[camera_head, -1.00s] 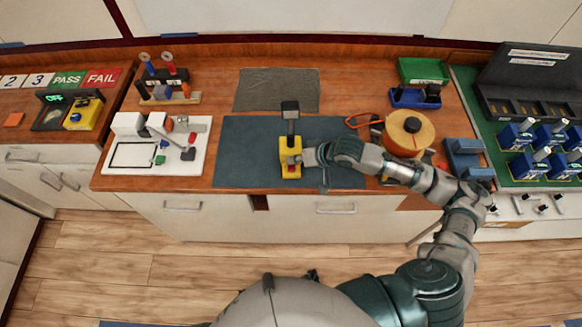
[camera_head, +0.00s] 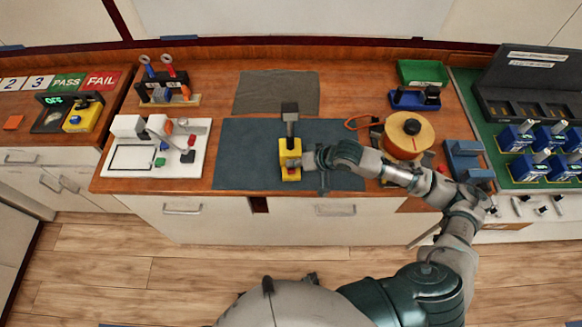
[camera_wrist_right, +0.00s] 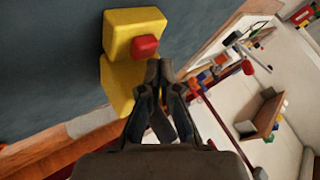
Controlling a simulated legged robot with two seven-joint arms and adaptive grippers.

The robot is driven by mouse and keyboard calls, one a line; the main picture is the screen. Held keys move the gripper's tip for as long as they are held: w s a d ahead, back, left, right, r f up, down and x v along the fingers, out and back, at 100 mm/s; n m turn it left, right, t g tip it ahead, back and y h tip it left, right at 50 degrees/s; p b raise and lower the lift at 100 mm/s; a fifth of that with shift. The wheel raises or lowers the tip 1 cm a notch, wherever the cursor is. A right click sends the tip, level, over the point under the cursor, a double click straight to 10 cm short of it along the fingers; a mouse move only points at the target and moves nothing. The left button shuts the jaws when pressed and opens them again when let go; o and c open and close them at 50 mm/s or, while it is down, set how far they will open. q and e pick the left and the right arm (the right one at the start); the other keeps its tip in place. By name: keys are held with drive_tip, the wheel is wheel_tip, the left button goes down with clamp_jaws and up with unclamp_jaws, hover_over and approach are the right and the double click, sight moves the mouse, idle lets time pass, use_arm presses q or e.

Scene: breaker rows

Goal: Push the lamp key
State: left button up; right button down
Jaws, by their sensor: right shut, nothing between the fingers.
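A yellow box (camera_head: 289,174) with a dark upright part (camera_head: 290,112) behind it stands on the dark mat. In the right wrist view the yellow box (camera_wrist_right: 122,82) has a raised yellow block with a red key (camera_wrist_right: 144,47) on its face. I cannot tell from its look whether this is the lamp key. My right gripper (camera_head: 303,161) is at the box's right side. In the right wrist view its shut, empty fingers (camera_wrist_right: 157,72) end close beside the red key; contact is unclear. My left gripper is not in view.
The dark mat (camera_head: 240,150) is clear around the box. An orange reel (camera_head: 408,134) stands to the right near my right forearm. A white board with small parts (camera_head: 188,168) lies to the left. A grey cloth (camera_head: 277,92) lies behind.

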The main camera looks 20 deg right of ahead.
sight(293, 169)
idle(0.6)
drive_tip(key=shift+f+p, duration=0.3)
drive_tip(key=shift+p, duration=0.1)
drive_tip(key=shift+f, duration=0.45)
idle(0.3)
drive_tip(key=shift+r, duration=0.1)
drive_tip(key=shift+r+p, duration=0.7)
drive_tip(key=shift+p, duration=0.4)
wheel_tip(293, 169, up, 6)
drive_tip(key=p, duration=0.8)
drive_tip(key=shift+r, duration=0.1)
